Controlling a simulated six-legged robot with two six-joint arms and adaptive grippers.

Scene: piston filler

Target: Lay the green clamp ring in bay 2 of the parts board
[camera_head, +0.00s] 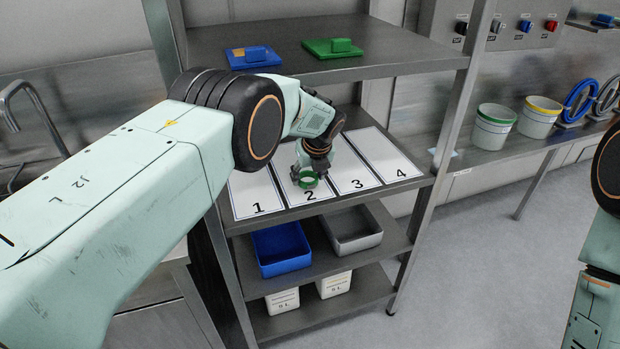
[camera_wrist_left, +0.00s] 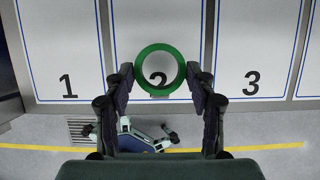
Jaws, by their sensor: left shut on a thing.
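The green clamp ring (camera_head: 308,179) is at bay 2 (camera_head: 318,195) of the parts board. In the left wrist view the green ring (camera_wrist_left: 160,52) lies between the fingers, with the numeral 2 seen through it. My left gripper (camera_head: 313,165) is shut on the ring, pointing down over bay 2; its fingers also show in the left wrist view (camera_wrist_left: 160,88). I cannot tell whether the ring touches the board. The board's bays 1 (camera_head: 250,198), 3 (camera_head: 352,178) and 4 (camera_head: 393,160) look empty. The right gripper is not in view.
A shelf above holds a blue lidded piece (camera_head: 253,56) and a green one (camera_head: 332,47). Below the board stand a blue bin (camera_head: 281,249) and a grey bin (camera_head: 352,230). A rack post (camera_head: 455,110) stands right of the board. Buckets (camera_head: 493,127) are farther right.

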